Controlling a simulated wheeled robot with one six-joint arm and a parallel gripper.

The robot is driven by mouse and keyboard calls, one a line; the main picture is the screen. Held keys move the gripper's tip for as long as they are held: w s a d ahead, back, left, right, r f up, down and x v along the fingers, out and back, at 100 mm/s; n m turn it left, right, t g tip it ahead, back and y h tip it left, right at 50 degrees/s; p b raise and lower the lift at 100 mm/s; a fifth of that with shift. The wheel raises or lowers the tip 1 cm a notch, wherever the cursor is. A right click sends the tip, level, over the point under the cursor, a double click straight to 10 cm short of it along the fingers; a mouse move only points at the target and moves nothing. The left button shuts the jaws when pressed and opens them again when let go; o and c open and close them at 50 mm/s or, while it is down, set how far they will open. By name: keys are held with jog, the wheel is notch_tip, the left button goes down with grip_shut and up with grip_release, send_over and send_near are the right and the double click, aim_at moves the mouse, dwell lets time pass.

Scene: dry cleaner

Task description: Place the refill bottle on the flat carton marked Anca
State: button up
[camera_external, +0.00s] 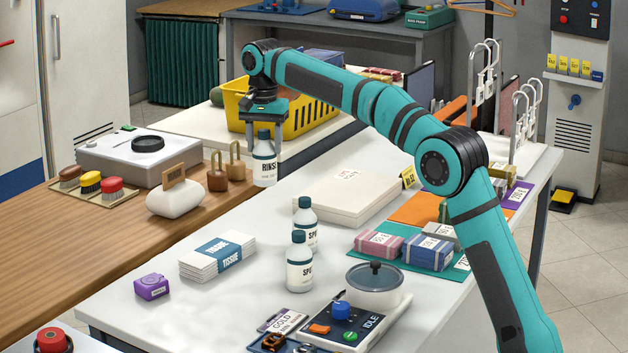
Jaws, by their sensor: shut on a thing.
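My gripper (264,132) is shut on a white bottle with a dark cap and a label reading RINS (264,168). The bottle hangs upright, left of and behind the flat carton. A flat cream carton (335,200) lies on the white table with its top bare; its small label is too small to read. Two similar white bottles with dark caps, labelled SPO, stand in front of the carton: one nearer (299,268), one just behind it (306,230). How high the held bottle is above the surface is hard to tell.
A yellow basket (305,118) stands behind my gripper. Tissue packs (217,256), wrapped bundles (428,251) and a lidded pot (374,290) share the table. A yellow tag (408,176) stands beside the carton.

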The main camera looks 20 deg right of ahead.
jog(key=w+d+m, duration=0.1)
jog(key=w+d, duration=0.3)
jog(key=d, duration=0.4)
jog(key=w+d+r+m, duration=0.1)
jog(key=w+d, duration=0.3)
jog(key=d, duration=0.5)
jog(key=w+d+m, duration=0.1)
jog(key=w+d, duration=0.3)
jog(key=d, duration=0.4)
notch_tip(320, 180, down, 10)
jog(key=shift+w+r, duration=0.15)
jog(key=shift+r, duration=0.1)
jog(key=shift+d, duration=0.1)
jog(key=o, duration=1.5)
jog(key=shift+f, duration=0.1)
jog(key=shift+c, duration=0.2)
